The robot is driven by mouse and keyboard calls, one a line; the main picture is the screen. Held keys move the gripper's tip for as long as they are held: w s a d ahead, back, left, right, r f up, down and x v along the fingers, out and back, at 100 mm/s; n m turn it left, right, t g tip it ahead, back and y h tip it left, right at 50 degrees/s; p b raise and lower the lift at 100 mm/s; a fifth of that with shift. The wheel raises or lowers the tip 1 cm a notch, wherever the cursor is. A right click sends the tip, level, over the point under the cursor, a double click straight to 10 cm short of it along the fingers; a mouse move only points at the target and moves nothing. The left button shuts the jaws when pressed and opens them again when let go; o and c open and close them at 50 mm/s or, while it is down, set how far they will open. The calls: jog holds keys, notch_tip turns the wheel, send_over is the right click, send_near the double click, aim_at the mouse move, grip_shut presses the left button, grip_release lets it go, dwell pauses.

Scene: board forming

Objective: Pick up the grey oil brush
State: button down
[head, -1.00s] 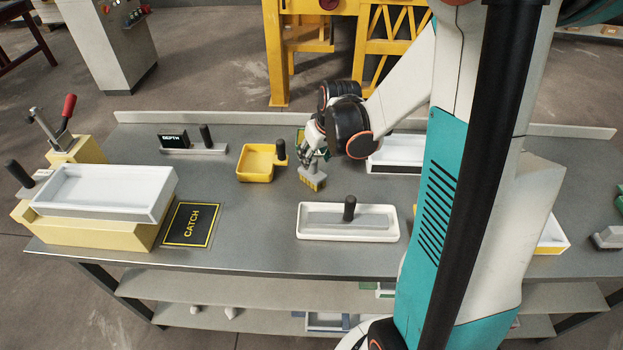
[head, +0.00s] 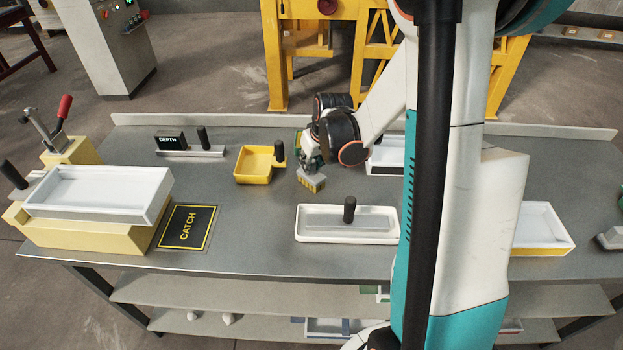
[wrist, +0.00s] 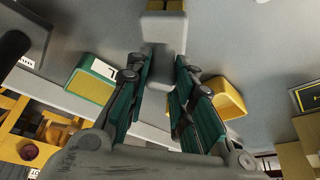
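The grey oil brush (head: 312,182) stands on the table, bristles down, with yellow marks on its lower part. My gripper (head: 309,166) is right above it, with its fingers down around the upper part of the brush. In the wrist view the brush's grey handle (wrist: 166,62) lies between the two green-padded fingers of my gripper (wrist: 164,72). The fingers stand apart on either side of the handle, and I see no firm contact. The head view hides most of the handle behind the gripper.
A yellow scoop (head: 253,178) stands left of the brush. A white tray with a black-handled float (head: 348,223) is in front. A green and yellow box (wrist: 90,82) is close behind my gripper. A CATCH mat (head: 188,240) and a white mould (head: 98,190) are at left.

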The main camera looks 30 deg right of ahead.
jog(key=shift+r, duration=0.1)
notch_tip(320, 180, up, 20)
jog(key=p, duration=0.6)
jog(key=c, duration=2.3)
grip_release()
